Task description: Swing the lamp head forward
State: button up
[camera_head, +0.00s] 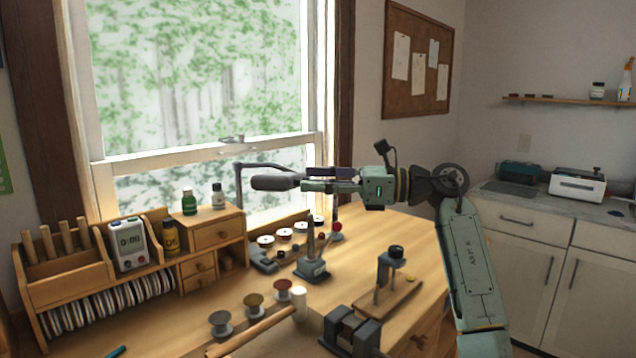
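The desk lamp stands at the back of the workbench by the window, with a thin dark post and a bent upper arm (262,165). Its grey, elongated lamp head (274,183) lies roughly level below that arm, pointing left. My gripper (312,181) reaches in from the right at the same height, its fingers at the right end of the lamp head. The fingers overlap that end in the picture. I cannot tell whether they touch it or are closed on it.
The wooden workbench (420,232) below holds a soldering-type stand (312,262), a small press (388,275), a vise (350,330) and several spools. A wooden organizer (60,272) with bottles stands at left. The window (200,80) is close behind the lamp. Air above the bench front is free.

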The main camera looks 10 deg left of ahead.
jog(key=shift+d, duration=0.15)
jog(key=w+d, duration=0.1)
jog(key=d, duration=1)
jog(key=shift+d, duration=0.35)
